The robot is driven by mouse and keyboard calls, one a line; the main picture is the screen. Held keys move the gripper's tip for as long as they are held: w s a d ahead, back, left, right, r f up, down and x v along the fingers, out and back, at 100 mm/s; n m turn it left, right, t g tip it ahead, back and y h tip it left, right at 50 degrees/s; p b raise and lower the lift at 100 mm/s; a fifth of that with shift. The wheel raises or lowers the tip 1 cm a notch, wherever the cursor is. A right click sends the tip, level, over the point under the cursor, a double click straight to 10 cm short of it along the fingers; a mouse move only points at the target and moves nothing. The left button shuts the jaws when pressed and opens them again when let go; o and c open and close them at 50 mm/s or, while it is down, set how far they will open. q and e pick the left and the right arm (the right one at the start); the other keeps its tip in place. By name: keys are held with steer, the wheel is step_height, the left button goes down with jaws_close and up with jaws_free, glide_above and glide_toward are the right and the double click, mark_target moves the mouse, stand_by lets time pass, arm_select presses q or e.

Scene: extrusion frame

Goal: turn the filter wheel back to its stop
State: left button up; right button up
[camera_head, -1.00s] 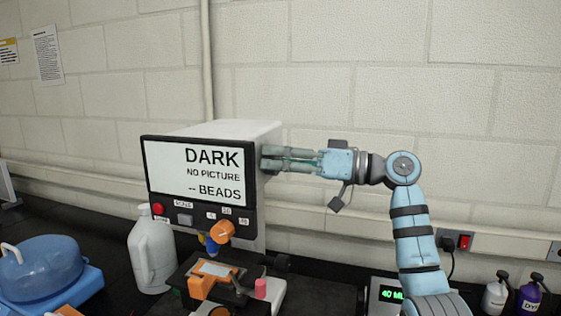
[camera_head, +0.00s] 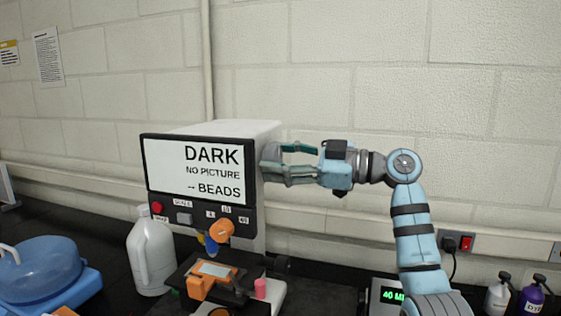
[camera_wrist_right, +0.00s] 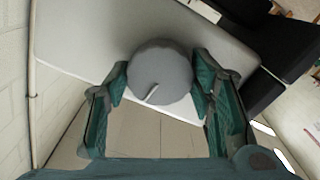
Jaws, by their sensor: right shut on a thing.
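The filter wheel is a round grey knob (camera_wrist_right: 162,68) with a pale mark near its lower edge, on the right side of the white instrument box (camera_head: 270,140). My right gripper (camera_head: 271,166) reaches in from the right at the box's side. In the right wrist view its two green fingers (camera_wrist_right: 162,82) are shut on the wheel, one on each side. The box's screen (camera_head: 198,172) reads DARK, NO PICTURE, -- BEADS. My left gripper is not in view.
Below the screen is an orange knob (camera_head: 222,230) and a stage with an orange holder (camera_head: 205,286). A white jug (camera_head: 148,255) stands left of it, beside a blue lidded container (camera_head: 42,270). Two small bottles (camera_head: 532,295) stand far right.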

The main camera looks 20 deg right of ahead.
steer(key=shift+f+n, duration=0.1)
steer(key=shift+n, duration=0.5)
steer(key=o, duration=1.1)
steer(key=shift+o, duration=0.2)
steer(key=shift+w+f, duration=0.1)
